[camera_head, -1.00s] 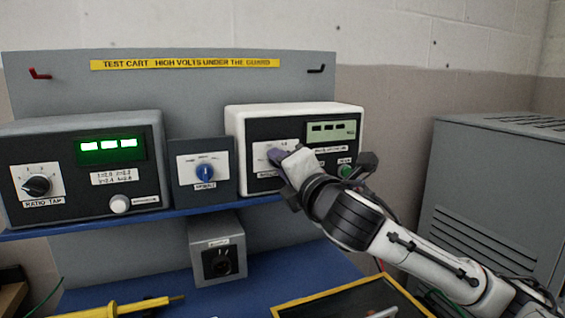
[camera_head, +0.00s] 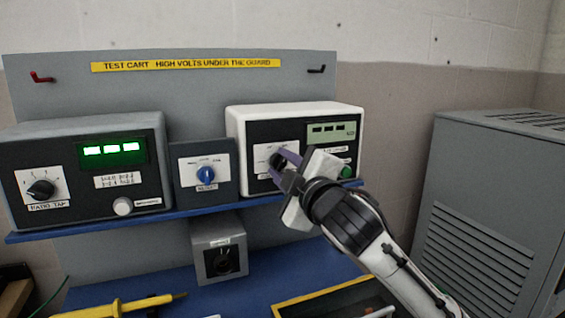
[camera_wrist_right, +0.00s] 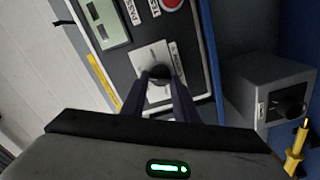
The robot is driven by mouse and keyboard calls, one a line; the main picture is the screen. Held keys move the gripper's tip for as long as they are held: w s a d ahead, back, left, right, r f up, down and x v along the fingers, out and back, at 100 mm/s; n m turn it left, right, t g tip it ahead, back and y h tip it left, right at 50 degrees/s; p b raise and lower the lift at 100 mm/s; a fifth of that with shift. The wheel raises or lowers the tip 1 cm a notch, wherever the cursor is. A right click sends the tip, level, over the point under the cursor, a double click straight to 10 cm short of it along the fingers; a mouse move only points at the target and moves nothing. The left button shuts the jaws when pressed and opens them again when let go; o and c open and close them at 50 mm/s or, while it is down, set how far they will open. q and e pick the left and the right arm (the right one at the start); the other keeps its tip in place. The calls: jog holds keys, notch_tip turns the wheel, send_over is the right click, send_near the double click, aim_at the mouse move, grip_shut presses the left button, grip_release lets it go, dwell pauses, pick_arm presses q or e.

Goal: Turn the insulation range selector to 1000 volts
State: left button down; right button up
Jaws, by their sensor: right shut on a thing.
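The insulation tester is a white box (camera_head: 238,122) with a black face, on the blue shelf at the right. Its range selector (camera_head: 277,160) is a dark knob on a white plate, partly hidden by my fingers. My right gripper (camera_head: 284,158) reaches it from the lower right and is shut on the knob. In the right wrist view, the two dark fingers (camera_wrist_right: 160,82) straddle the knob (camera_wrist_right: 159,71) in front of the white plate (camera_wrist_right: 150,54). The plate's markings are too small to read. My left gripper is not in view.
The ratio meter (camera_head: 75,130) with a green display stands at the left. A small panel with a blue knob (camera_head: 206,175) is between the boxes. A grey box with a black knob (camera_head: 222,262) sits below. A yellow probe (camera_head: 120,308) lies in front; a grey cabinet (camera_head: 490,200) is at right.

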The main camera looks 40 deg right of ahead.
jog(key=m+p, duration=0.1)
jog(key=m, duration=0.3)
jog(key=m+p, duration=0.1)
jog(key=m, duration=0.1)
jog(key=shift+d+m, duration=0.1)
jog(key=shift+m, duration=0.2)
jog(key=m, duration=0.2)
jog(key=shift+m, duration=2)
jog(key=o, duration=1.1)
jog(key=shift+c, duration=0.2)
jog(key=shift+s, duration=0.15)
